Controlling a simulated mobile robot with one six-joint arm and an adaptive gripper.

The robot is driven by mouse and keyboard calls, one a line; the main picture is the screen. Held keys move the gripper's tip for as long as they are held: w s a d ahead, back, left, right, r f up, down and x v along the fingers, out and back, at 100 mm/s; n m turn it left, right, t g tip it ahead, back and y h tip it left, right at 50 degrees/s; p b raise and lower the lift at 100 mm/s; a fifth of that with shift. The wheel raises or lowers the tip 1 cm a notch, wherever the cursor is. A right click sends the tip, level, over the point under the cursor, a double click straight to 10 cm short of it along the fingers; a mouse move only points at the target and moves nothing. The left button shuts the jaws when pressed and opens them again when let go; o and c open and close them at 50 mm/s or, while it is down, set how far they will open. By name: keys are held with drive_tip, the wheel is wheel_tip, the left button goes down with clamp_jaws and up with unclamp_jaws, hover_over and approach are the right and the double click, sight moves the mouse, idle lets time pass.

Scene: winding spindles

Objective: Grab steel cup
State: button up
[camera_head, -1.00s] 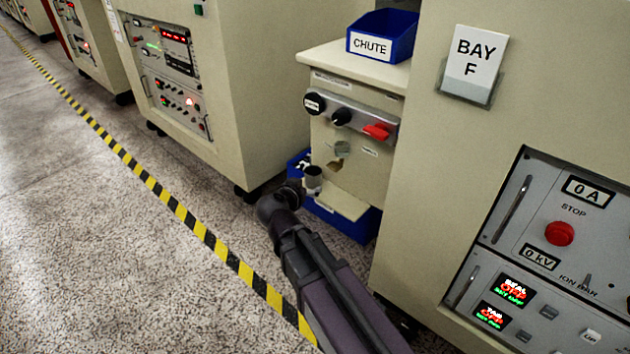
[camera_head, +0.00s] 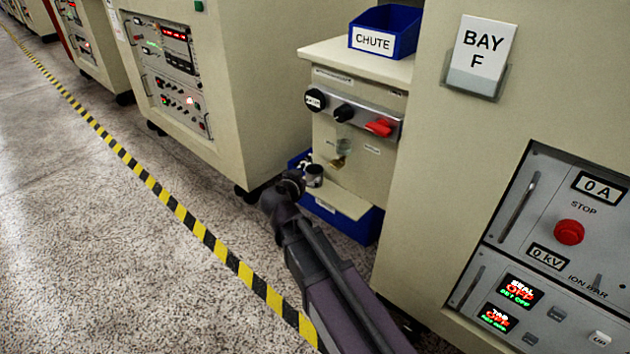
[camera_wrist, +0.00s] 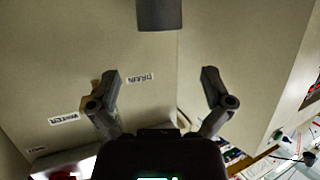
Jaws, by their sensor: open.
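The steel cup (camera_head: 314,175) is a small grey cylinder with a dark opening. It stands upright by the pale ledge (camera_head: 345,201) at the front of the cabinet in the head view. My gripper is right beside its left side there, mostly hidden by my own wrist. In the wrist view, which is upside down, my gripper (camera_wrist: 161,82) is open with nothing between its fingers. A dark grey cylinder (camera_wrist: 160,14), apparently the cup, is at the top edge, centred between the fingers, partly out of frame. I see no finger touching it.
The cream cabinet (camera_head: 355,165) has black knobs and a red handle (camera_head: 379,127). A blue chute bin (camera_head: 383,32) sits on top and another blue bin (camera_head: 345,222) is below the ledge. The Bay F cabinet (camera_head: 440,190) stands close on the right. Open floor is left.

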sight(317, 168)
drive_tip(key=shift+b+x, duration=0.55)
drive_tip(key=shift+x, duration=1.65)
drive_tip(key=shift+f+b+x, duration=0.15)
drive_tip(key=shift+b+x, duration=0.4)
drive_tip(key=shift+x, duration=0.75)
drive_tip(key=shift+f+b+x, duration=0.15)
drive_tip(key=shift+b+x, duration=0.4)
drive_tip(key=shift+x, duration=0.75)
drive_tip(key=shift+s, duration=0.1)
drive_tip(key=c, duration=1)
